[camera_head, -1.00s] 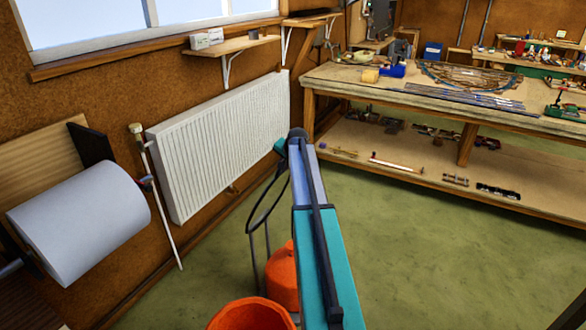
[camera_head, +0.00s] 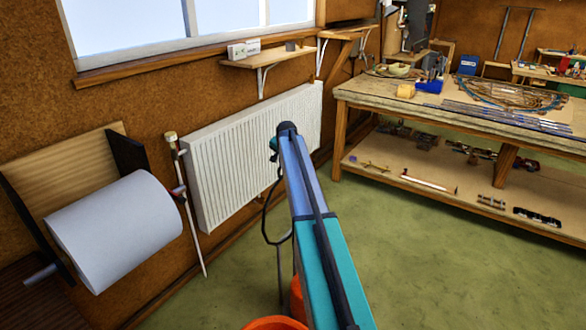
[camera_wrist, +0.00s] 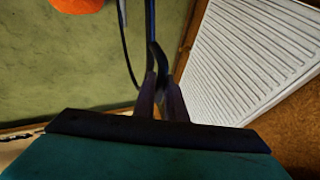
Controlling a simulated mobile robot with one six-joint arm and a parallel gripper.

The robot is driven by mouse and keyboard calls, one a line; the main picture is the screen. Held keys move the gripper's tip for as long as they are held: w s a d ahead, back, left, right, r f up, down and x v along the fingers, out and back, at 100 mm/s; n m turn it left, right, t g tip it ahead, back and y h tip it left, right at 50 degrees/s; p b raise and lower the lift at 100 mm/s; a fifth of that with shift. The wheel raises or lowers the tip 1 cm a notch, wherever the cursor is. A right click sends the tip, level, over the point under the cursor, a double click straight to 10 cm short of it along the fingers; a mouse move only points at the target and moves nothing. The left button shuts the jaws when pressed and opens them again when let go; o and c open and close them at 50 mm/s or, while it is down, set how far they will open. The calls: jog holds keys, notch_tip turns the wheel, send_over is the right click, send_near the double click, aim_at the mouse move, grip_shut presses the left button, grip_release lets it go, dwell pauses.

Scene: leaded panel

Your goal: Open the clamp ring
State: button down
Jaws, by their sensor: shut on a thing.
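I cannot make out a clamp ring for certain in either view. My gripper shows in the wrist view (camera_wrist: 157,92), its two dark fingers close together on a thin dark hose or handle (camera_wrist: 155,55). That dark piece also shows in the head view (camera_head: 266,215), looping down below my wrist. My arm hides most of the gripper there. An orange vessel (camera_head: 297,298) stands on the floor below, mostly hidden by my arm. Part of an orange thing also shows at the top of the wrist view (camera_wrist: 77,4).
An orange bucket rim (camera_head: 275,323) shows at the bottom edge. A white radiator (camera_head: 250,150) lines the left wall. A white pole (camera_head: 190,225) with a red fitting and a large white roll (camera_head: 115,230) are left. A workbench (camera_head: 430,105) stands right. Green floor (camera_head: 440,260) is clear.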

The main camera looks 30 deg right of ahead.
jog(key=shift+w+a+f, duration=0.2)
jog(key=shift+w+a, duration=0.25)
jog(key=shift+w, duration=0.1)
jog(key=c, duration=1.8)
grip_release()
jog(key=shift+f, duration=0.1)
jog(key=shift+s, duration=0.25)
jog(key=b+v, duration=0.1)
jog(key=v, duration=0.3)
jog(key=b+v, duration=0.1)
jog(key=v, duration=0.4)
jog(key=b+v, duration=0.1)
jog(key=v, duration=0.4)
jog(key=shift+w+d+r, duration=0.25)
jog(key=shift+w+r, duration=0.05)
jog(key=shift+r, duration=0.05)
